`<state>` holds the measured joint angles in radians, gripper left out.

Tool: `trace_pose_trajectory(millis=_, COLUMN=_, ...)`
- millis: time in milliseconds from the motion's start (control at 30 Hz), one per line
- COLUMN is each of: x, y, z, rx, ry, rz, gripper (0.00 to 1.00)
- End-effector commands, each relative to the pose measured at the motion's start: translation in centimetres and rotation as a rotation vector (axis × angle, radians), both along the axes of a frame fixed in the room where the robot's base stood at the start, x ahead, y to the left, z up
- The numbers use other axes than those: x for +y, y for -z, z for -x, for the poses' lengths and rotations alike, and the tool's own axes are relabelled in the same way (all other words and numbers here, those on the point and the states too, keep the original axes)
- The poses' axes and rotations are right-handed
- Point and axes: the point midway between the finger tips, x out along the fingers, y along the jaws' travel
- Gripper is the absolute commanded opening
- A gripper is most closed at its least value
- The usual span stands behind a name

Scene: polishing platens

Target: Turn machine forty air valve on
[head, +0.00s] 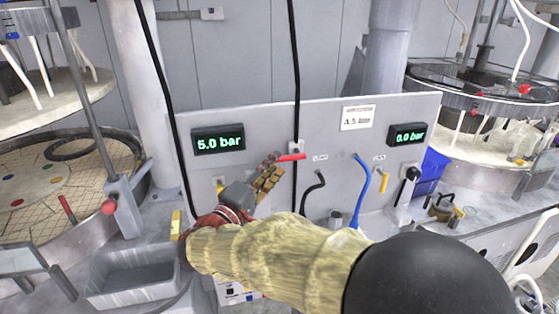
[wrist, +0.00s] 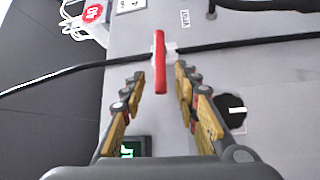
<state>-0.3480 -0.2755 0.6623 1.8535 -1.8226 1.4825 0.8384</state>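A red valve handle (head: 291,157) sticks out from the grey panel (head: 335,180), roughly level in the head view, by a black vertical hose. In the wrist view the red handle (wrist: 160,62) stands between the two fingers, its near end around the fingertips. My gripper (head: 273,168) is just left of and below the handle in the head view. In the wrist view my gripper (wrist: 159,76) is open, with a gap on both sides of the handle. A green display (head: 218,142) at the panel's left reads 5.0 bar; the right display (head: 407,135) reads 0.0 bar.
A black lever (head: 408,182) and a blue hose (head: 359,190) are on the panel's right part. A grey bin (head: 133,278) stands at lower left. Round platens flank the panel. A red sign (wrist: 92,13), seemingly reading 40, shows in the wrist view.

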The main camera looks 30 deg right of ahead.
Motion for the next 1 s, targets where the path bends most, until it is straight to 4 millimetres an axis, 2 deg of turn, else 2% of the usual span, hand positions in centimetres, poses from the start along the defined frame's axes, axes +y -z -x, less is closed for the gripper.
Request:
trace_pose_trajectory(millis=100, x=-1.6, y=-0.1, z=-0.9, rx=0.001, ry=0.004, rz=0.000, gripper=0.31)
trace_pose_trajectory(millis=233, x=-2.5, y=-0.3, z=-1.6, rx=0.002, ry=0.002, rz=0.000, gripper=0.31)
trace_pose_trajectory(millis=600, x=-2.9, y=-0.4, z=-1.9, rx=0.003, ry=-0.001, rz=0.000, gripper=0.31)
trace_pose_trajectory(millis=1000, x=-2.9, y=-0.4, z=-1.9, rx=0.003, ry=0.000, rz=-0.001, gripper=0.08)
